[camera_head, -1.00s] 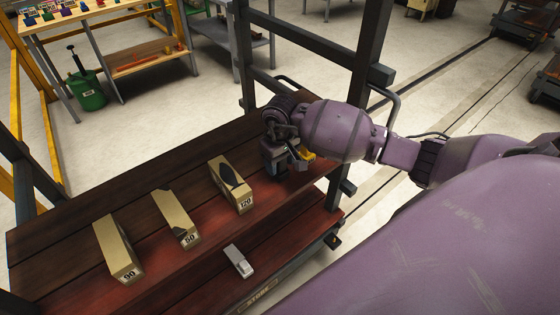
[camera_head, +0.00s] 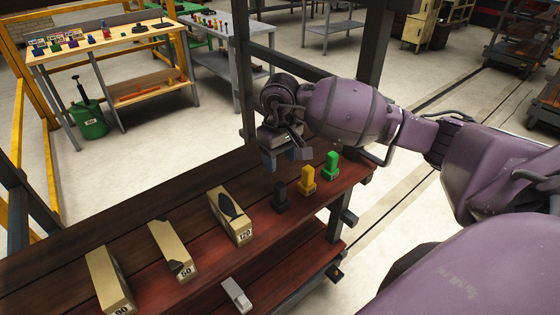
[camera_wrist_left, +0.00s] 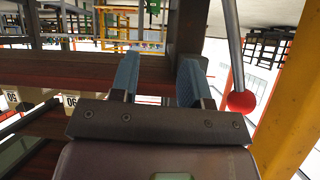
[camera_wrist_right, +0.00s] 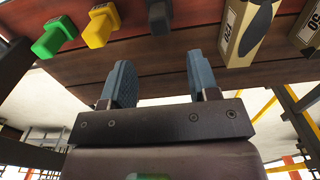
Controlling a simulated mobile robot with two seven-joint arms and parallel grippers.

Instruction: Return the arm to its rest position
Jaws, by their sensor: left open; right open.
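My right arm reaches in from the right in the head view. Its gripper (camera_head: 287,158) is open and empty, raised above the back edge of the dark red wooden shelf (camera_head: 180,228). The blue finger pads of the right gripper also show apart in the right wrist view (camera_wrist_right: 162,85), with nothing between them. My left gripper (camera_wrist_left: 158,78) is open and empty in the left wrist view, and it is outside the head view. Black (camera_head: 281,196), yellow (camera_head: 307,180) and green (camera_head: 331,165) pieces stand in a row on the shelf, below and right of the right gripper.
Cardboard boxes marked 90 (camera_head: 108,280), 50 (camera_head: 172,250) and 120 (camera_head: 231,214) stand on the shelf. A small grey piece (camera_head: 236,295) lies nearer the front. Dark rack posts (camera_head: 383,45) rise beside my right arm. In the left wrist view a red-knobbed lever (camera_wrist_left: 240,102) stands close to the gripper.

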